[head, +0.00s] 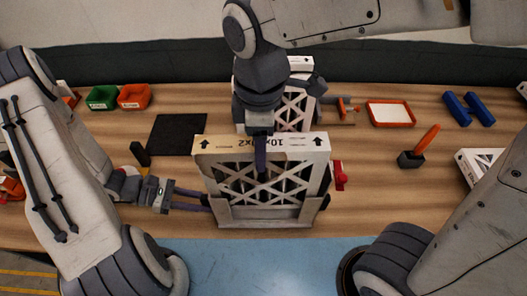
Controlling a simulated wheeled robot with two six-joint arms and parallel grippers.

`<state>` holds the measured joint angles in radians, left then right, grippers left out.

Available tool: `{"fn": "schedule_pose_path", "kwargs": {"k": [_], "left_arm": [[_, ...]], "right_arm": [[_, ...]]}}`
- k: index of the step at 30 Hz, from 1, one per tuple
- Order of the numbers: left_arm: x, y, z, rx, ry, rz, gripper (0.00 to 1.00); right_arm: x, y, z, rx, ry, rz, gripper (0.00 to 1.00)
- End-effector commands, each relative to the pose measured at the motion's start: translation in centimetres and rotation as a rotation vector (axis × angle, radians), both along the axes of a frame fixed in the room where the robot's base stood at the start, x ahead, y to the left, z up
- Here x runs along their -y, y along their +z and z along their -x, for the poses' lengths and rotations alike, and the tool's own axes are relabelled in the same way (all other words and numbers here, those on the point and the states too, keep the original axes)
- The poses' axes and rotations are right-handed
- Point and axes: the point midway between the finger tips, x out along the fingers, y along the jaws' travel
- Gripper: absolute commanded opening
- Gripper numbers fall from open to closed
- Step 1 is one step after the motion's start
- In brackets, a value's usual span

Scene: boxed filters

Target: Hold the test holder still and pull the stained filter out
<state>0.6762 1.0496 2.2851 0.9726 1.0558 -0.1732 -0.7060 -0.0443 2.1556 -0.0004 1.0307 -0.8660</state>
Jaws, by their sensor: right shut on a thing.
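The stained filter (300,142), a pale framed panel with black arrows, printed text and a tan tint on its top left, stands upright in the test holder (265,215). The holder is a pale grey frame around the filter's lower part. My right gripper (261,160) comes down from above and is shut on the filter's top edge near its middle. My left gripper (205,200) reaches in from the left, its fingertips at the holder's left post. Whether its fingers are closed on the post is hard to see.
Another boxed filter (294,108) stands behind, partly hidden by my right arm. A red knob (340,176) is right of the holder.

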Motion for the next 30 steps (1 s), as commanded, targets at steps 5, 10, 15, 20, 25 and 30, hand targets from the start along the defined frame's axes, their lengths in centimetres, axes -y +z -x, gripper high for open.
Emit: {"fn": "schedule_pose_path", "kwargs": {"k": [5, 10, 15, 20, 25, 30], "left_arm": [[0.0, 0.1, 0.0, 0.0, 0.0, 0.003, 0.0], [0.1, 0.1, 0.0, -0.001, 0.0, 0.003, 0.0], [0.1, 0.1, 0.0, -0.001, 0.0, 0.003, 0.0], [0.1, 0.1, 0.0, -0.001, 0.0, 0.003, 0.0], [0.0, 0.1, 0.0, 0.0, 0.0, 0.003, 0.0], [0.0, 0.1, 0.0, 0.0, 0.0, 0.003, 0.0]], "right_arm": [[-0.1, 0.1, 0.0, 0.001, 0.0, -0.002, 0.09], [-0.1, 1.0, -0.1, 0.003, 0.0, -0.004, 0.09], [-0.1, 2.3, -0.1, 0.003, 0.0, -0.003, 0.09], [-0.1, 3.5, -0.1, 0.003, 0.0, -0.003, 0.09], [0.0, 4.0, 0.0, 0.001, 0.0, -0.001, 0.09], [0.0, 4.0, 0.0, 0.0, 0.0, -0.001, 0.09]]}}
